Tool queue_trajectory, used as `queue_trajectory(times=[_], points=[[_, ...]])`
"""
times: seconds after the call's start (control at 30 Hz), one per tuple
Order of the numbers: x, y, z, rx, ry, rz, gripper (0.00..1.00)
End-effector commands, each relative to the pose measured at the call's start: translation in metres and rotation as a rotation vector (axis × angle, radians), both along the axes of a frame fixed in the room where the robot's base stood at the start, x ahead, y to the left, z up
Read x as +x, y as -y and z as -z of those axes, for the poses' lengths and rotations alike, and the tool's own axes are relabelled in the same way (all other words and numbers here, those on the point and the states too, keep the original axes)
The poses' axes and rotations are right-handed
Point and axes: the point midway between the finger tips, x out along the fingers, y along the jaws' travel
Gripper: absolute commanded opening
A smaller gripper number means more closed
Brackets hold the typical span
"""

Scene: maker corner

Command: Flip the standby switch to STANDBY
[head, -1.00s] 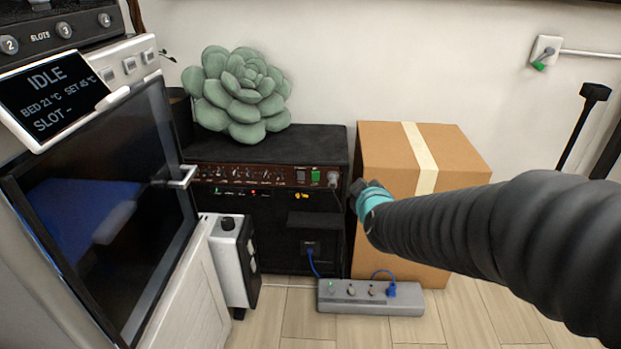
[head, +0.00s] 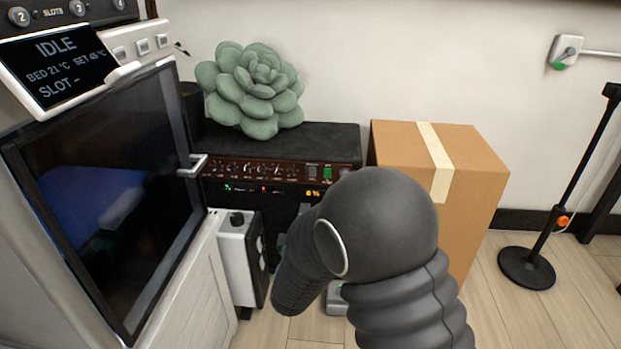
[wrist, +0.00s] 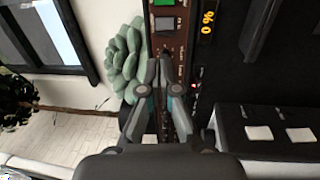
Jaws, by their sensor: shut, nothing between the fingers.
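The black amplifier (head: 340,140) stands against the wall with a brown control panel (head: 240,170). At the panel's right end are a dark grey rocker switch (head: 311,172) and a lit green one (head: 327,173); their labels are too small to read, so I cannot tell which is standby. In the wrist view the grey switch (wrist: 166,24) and the green one (wrist: 163,3) are at the top, beyond my fingertips. My gripper (wrist: 159,62) is shut and empty, in front of the panel and apart from both switches. In the head view my arm hides most of it.
A plush succulent (head: 255,90) sits on the amplifier. A cardboard box (head: 475,185) stands to its right. A white-and-black unit (head: 238,255) and a machine with a glass door and handle (head: 192,166) stand at the left. A power strip (head: 336,300) lies mostly hidden behind my arm.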

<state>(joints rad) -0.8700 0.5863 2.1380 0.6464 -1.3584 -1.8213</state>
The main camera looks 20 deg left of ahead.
Motion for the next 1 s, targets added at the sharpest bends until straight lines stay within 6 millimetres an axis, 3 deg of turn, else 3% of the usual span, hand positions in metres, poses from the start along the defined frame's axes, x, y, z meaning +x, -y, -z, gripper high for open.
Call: queue_trajectory(times=[0.17,0.33,0.8,1.0], points=[[0.002,0.000,0.000,0.001,-0.001,0.000,0.00],[0.016,-0.003,-0.002,0.002,-0.001,0.000,0.00],[0.098,-0.023,-0.012,0.003,-0.002,0.000,0.00],[0.124,-0.029,-0.015,0.002,-0.001,0.000,0.00]])
